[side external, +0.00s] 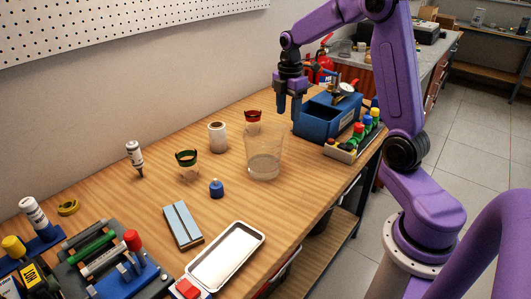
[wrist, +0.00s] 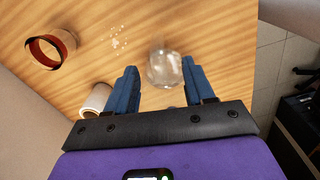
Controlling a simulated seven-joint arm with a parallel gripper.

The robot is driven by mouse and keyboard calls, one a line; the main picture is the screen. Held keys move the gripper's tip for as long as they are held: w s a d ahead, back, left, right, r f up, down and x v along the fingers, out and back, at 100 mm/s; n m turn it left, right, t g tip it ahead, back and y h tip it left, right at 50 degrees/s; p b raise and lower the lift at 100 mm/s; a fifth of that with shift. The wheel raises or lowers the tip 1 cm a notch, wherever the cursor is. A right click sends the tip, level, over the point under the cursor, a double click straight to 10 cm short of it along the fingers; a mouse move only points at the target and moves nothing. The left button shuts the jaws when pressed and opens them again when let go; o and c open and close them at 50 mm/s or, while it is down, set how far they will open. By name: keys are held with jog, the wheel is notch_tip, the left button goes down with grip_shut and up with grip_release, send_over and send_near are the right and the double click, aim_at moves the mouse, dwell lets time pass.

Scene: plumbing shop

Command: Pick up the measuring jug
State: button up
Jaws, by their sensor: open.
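The measuring jug (side external: 264,160) looks like a clear, tapered, see-through container. It stands upright on the wooden bench in the side view. In the wrist view a clear vessel (wrist: 163,68), which appears to be the jug, shows just beyond and between the fingertips. My gripper (side external: 289,112) points down above the bench, behind and to the right of the jug in the side view, apart from it. Its blue fingers (wrist: 159,77) are spread and empty. Any handle or markings on the jug are too faint to tell.
A white roll (side external: 217,138) and a red-rimmed cup (side external: 253,117) stand near the jug. A blue bin (side external: 318,124) and a tray of coloured bottles (side external: 343,152) are at right. A small blue bottle (side external: 216,190) and a white tray (side external: 224,258) lie nearer the camera.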

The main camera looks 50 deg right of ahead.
aim_at(287, 129)
jog(key=f, duration=1)
jog(key=shift+w+d, duration=0.15)
jog(key=shift+d, duration=0.05)
grip_shut()
